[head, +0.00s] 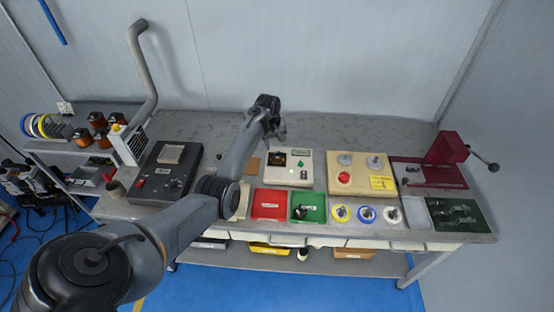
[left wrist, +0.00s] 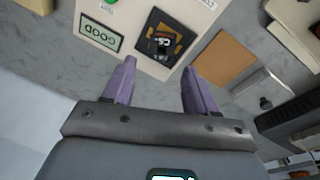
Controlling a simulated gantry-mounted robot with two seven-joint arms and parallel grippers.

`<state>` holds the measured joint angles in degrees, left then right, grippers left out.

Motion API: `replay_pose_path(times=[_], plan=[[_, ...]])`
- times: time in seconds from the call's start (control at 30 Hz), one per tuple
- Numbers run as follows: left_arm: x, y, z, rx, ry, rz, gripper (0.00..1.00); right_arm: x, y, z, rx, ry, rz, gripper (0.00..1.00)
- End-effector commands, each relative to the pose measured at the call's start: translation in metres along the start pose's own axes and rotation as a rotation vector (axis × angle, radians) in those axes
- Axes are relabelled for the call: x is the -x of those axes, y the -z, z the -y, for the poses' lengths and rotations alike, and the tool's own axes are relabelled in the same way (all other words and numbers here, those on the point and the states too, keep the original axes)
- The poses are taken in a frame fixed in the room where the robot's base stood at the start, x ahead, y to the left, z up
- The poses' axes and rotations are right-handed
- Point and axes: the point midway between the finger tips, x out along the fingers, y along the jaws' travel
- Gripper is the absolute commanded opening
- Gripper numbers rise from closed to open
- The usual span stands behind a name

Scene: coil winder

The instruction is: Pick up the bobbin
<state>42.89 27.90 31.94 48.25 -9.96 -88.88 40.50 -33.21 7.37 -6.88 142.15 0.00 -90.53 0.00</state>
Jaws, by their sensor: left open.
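In the left wrist view a small dark part, which looks like the bobbin (left wrist: 163,44), sits in a dark square recess of a pale test box (left wrist: 98,22) marked GOOD. The recess has brownish edges. The test box also shows in the head view (head: 306,178), where the part is too small to make out clearly. My left gripper (left wrist: 158,67) is open and empty. Its two purple fingers point toward the recess and stay apart from the part. In the head view my left gripper (head: 276,131) hangs above the back of the test box. My right gripper is not in view.
A red tray (head: 268,204) and a green tray (head: 316,202) with a dark item lie in front of the test box. A cream box (head: 357,185) and a dark red press (head: 447,150) stand right. A black control box (head: 150,183) stands left. The back bench is clear.

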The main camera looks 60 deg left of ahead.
Motion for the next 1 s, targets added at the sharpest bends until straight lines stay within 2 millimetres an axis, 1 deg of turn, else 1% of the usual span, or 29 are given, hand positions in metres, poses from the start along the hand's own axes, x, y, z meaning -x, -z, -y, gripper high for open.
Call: replay_pose_path(times=[0.03, 0.1, 0.33, 0.63, 0.73, 1.0], plan=[[-0.007, 0.000, 0.000, -0.001, 0.001, 0.001, 0.57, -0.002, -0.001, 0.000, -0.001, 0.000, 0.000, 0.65], [-0.012, 0.000, 0.000, -0.001, 0.000, -0.001, 0.57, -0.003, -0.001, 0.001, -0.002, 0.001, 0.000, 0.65], [-0.025, -0.001, 0.001, -0.001, 0.001, -0.001, 0.57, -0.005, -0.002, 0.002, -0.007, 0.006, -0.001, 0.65], [-0.062, -0.003, 0.004, -0.001, 0.002, -0.001, 0.57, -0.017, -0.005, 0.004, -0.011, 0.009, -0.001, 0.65], [-0.068, -0.003, 0.004, -0.001, 0.002, -0.001, 0.57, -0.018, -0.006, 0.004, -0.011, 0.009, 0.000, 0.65], [-0.069, -0.003, 0.004, -0.001, 0.001, -0.002, 0.57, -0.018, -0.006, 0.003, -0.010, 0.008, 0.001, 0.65]])
